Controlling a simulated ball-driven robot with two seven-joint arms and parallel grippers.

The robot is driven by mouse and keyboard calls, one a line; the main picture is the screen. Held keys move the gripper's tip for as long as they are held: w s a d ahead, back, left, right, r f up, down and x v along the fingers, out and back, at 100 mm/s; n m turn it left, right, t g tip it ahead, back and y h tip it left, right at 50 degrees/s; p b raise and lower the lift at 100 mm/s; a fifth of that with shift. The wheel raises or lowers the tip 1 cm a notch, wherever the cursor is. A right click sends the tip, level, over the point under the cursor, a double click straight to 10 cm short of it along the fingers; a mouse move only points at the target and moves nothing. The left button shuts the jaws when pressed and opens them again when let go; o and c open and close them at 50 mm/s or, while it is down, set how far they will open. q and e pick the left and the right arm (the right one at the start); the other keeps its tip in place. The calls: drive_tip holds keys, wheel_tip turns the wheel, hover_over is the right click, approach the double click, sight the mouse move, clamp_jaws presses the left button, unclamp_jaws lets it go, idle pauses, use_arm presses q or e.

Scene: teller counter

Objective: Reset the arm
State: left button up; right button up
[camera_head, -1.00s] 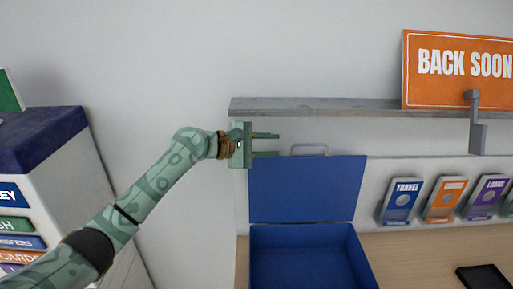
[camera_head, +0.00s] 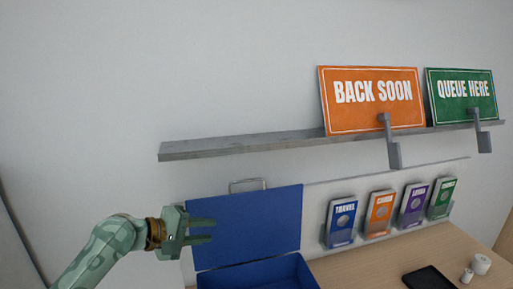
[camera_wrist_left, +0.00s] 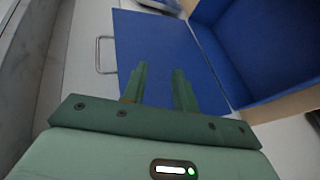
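My left gripper (camera_head: 203,231) is green and comes in from the lower left in the head view. Its two fingers are apart with nothing between them. It is in front of the raised lid (camera_head: 255,222) of a blue box (camera_head: 268,272), overlapping the lid's left part. In the left wrist view the two fingers (camera_wrist_left: 160,90) are apart against the blue lid (camera_wrist_left: 150,38), with the lid's metal handle (camera_wrist_left: 99,56) to their left. I cannot tell whether the gripper touches the lid. My right gripper is not in view.
A grey shelf (camera_head: 240,147) on the wall carries an orange BACK SOON sign (camera_head: 372,112) and a green QUEUE HERE sign (camera_head: 461,97). Several brochure holders (camera_head: 380,214) stand below. A black tablet (camera_head: 428,278) and small white items (camera_head: 481,264) lie on the wooden counter (camera_head: 365,262).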

use_arm(q)
drive_tip(key=s+a+f+m+y, duration=0.1)
drive_tip(key=s+f+m+y, duration=0.5)
drive_tip(key=s+f+m, duration=0.6)
drive_tip(key=s+a+f+m+g+y, duration=0.1)
drive_tip(key=s+a+f+m+y, duration=0.1)
drive_tip(key=s+a+y, duration=0.45)
drive_tip(key=s+a+f+m+g+y, duration=0.1)
drive_tip(key=s+a+f+m+y, duration=0.15)
drive_tip(key=s+a, duration=0.65)
drive_tip(key=s+d+f+g+h+b, duration=0.15)
drive_tip(key=f+b, duration=0.25)
drive_tip(key=f, duration=0.7)
drive_tip(key=s+d+f+n+b, duration=0.1)
drive_tip(key=s+d+f+b, duration=0.15)
drive_tip(key=f, duration=0.85)
drive_tip(key=s+d+f+g+h+b, duration=0.1)
drive_tip(key=d+f+b, duration=0.25)
drive_tip(key=f, duration=0.85)
drive_tip(key=s+f+n+g+h+b, duration=0.1)
drive_tip(key=s+f+b, duration=0.5)
drive_tip(key=s+f, duration=0.4)
drive_tip(key=s+f+n+g+h+b, duration=0.1)
drive_tip(key=s+f+n+g+b, duration=0.1)
drive_tip(key=s+f+b, duration=0.4)
drive_tip(key=s+f, duration=0.5)
drive_tip(key=f, duration=0.7)
drive_tip(key=shift+a+f, duration=0.3)
drive_tip(key=shift+f, duration=0.05)
